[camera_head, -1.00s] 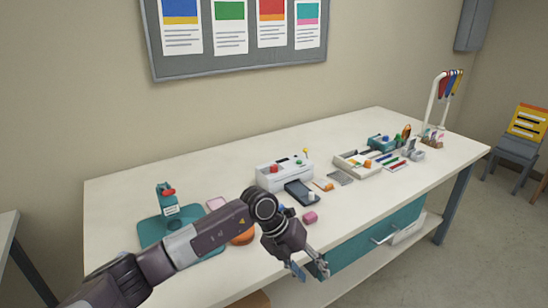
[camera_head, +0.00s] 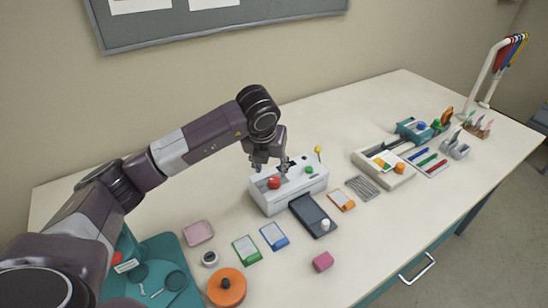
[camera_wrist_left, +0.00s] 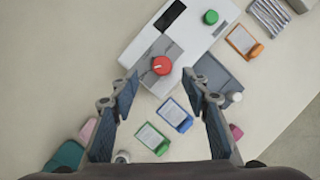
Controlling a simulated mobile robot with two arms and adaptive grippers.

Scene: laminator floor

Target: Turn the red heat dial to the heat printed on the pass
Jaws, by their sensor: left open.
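The red heat dial (camera_head: 273,182) is a round red knob on top of the white laminator (camera_head: 313,187). The dial also shows in the left wrist view (camera_wrist_left: 162,65), with a grey plate around it. My left gripper (camera_head: 271,170) is open and points down over the laminator, close to the dial. In the left wrist view the open fingers (camera_wrist_left: 160,78) stand apart on either side of the dial's lower edge, with nothing between them. Cards with green (camera_head: 246,249), blue (camera_head: 274,236) and orange (camera_head: 341,200) edges lie in front; their print is too small to read. My right gripper is out of view.
A green knob (camera_head: 308,169) and a yellow-topped pin (camera_head: 318,153) are on or by the laminator. A dark tray (camera_head: 308,210) adjoins its front. An orange disc (camera_head: 226,287), pink block (camera_head: 323,261) and white tray (camera_head: 402,178) are nearby.

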